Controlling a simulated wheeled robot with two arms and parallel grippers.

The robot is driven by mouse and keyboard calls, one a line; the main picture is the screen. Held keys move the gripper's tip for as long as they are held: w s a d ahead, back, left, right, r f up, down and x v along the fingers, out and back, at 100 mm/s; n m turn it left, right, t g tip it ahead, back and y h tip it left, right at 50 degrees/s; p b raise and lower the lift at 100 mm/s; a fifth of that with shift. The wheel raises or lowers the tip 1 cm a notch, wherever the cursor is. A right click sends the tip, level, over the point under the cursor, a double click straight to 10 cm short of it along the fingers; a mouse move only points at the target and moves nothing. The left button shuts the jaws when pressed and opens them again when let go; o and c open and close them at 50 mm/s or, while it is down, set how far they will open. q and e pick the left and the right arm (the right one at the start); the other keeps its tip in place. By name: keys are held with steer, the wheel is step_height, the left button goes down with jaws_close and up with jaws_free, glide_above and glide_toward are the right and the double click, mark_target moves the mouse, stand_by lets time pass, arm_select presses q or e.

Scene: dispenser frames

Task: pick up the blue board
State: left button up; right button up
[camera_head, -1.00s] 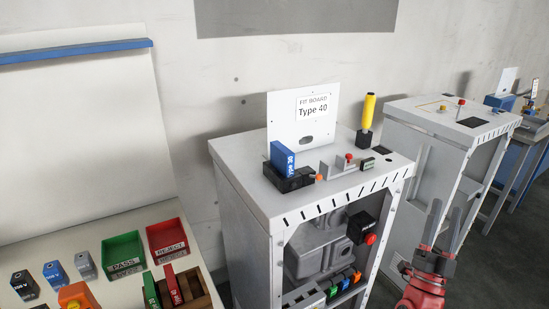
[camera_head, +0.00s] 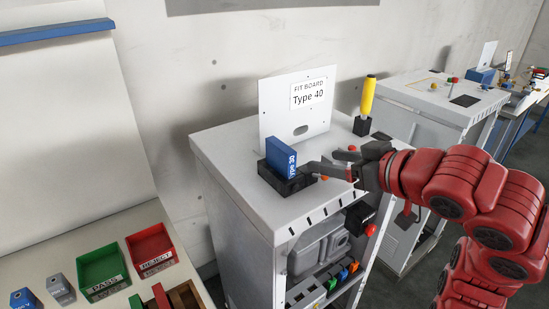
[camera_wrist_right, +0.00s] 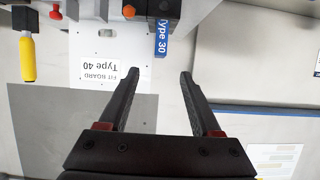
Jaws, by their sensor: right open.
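The blue board (camera_head: 281,157), labelled "Type 30", stands upright in a black holder (camera_head: 289,181) on top of the grey cabinet (camera_head: 227,150). My right gripper (camera_head: 325,161) reaches in from the right. It is open and empty, with its fingertips close to the board's right side. In the right wrist view the blue board (camera_wrist_right: 161,45) shows beyond the open fingers (camera_wrist_right: 158,74), roughly in line with the gap between them. It is apart from them. The small parts to the right of the holder are partly hidden by my right gripper. My left gripper is out of view.
A white "FIT BOARD Type 40" sign (camera_head: 275,103) stands behind the board. A yellow-handled lever (camera_head: 368,96) stands to the right. A green PASS tray (camera_head: 104,264) and a red REJECT tray (camera_head: 150,242) sit on the bench at left.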

mark_target(293, 156)
steer(key=p+x, duration=0.4)
steer(key=x, duration=0.8)
steer(key=shift+s+f+p, duration=0.1)
steer(key=shift+p, duration=0.25)
steer(key=p+x, duration=0.3)
steer(key=x, duration=0.1)
steer(key=shift+a, duration=0.2)
steer(key=shift+w+a+f, duration=0.15)
steer(key=shift+w+f, duration=0.1)
steer(key=shift+w, duration=0.15)
jaws_close()
